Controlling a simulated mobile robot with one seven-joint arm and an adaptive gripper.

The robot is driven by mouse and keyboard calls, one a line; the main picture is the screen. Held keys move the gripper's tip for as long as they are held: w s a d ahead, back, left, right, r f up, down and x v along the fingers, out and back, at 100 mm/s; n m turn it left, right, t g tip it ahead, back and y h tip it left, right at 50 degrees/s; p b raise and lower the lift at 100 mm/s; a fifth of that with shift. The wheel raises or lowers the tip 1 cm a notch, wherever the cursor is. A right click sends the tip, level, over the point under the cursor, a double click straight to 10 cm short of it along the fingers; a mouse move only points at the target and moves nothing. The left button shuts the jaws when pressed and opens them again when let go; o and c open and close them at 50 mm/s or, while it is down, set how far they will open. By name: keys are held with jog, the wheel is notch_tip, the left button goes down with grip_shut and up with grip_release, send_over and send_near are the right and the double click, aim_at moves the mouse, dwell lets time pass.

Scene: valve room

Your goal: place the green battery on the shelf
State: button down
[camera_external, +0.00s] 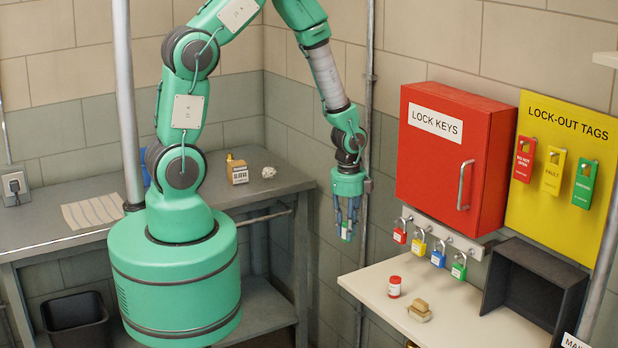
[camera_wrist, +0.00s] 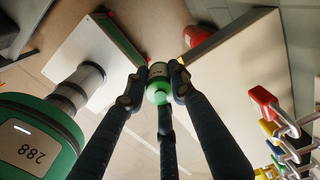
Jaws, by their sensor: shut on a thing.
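My gripper (camera_external: 347,222) hangs pointing down in front of the wall, left of the red lock-keys cabinet and above the left end of the cream shelf (camera_external: 465,312). Its fingers are shut on the green battery (camera_external: 346,233), a small green and white cylinder mostly covered by the fingers. In the wrist view the battery (camera_wrist: 157,88) sits between the fingertips of my gripper (camera_wrist: 155,85), seen end-on. The battery is in the air, apart from the shelf.
On the cream shelf are a red and white jar (camera_external: 394,287), tan blocks (camera_external: 420,310) and a dark open box (camera_external: 530,285). Several padlocks (camera_external: 438,257) hang below the red cabinet (camera_external: 450,150). A grey workbench (camera_external: 265,190) stands behind at left. A vertical pipe (camera_external: 369,110) is close to my gripper.

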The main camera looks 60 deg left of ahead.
jog(key=s+d+f+m, duration=0.1)
jog(key=s+d+m, duration=0.1)
jog(key=s+d, duration=0.2)
jog(key=s+d+f+m+b, duration=0.1)
jog(key=s+d, duration=0.4)
jog(key=s, duration=0.5)
jog(key=shift+s+f+m, duration=0.25)
jog(key=shift+s+m, duration=0.05)
jog(key=shift+m, duration=0.2)
jog(key=b, duration=0.1)
send_over(376, 283)
jog(key=shift+w+f, duration=0.15)
jog(key=shift+f, duration=0.6)
jog(key=shift+f+b, duration=0.45)
jog(key=shift+f, duration=1.3)
jog(key=shift+f, duration=0.15)
jog(key=c, duration=1.4)
grip_release()
jog(key=shift+c, duration=0.2)
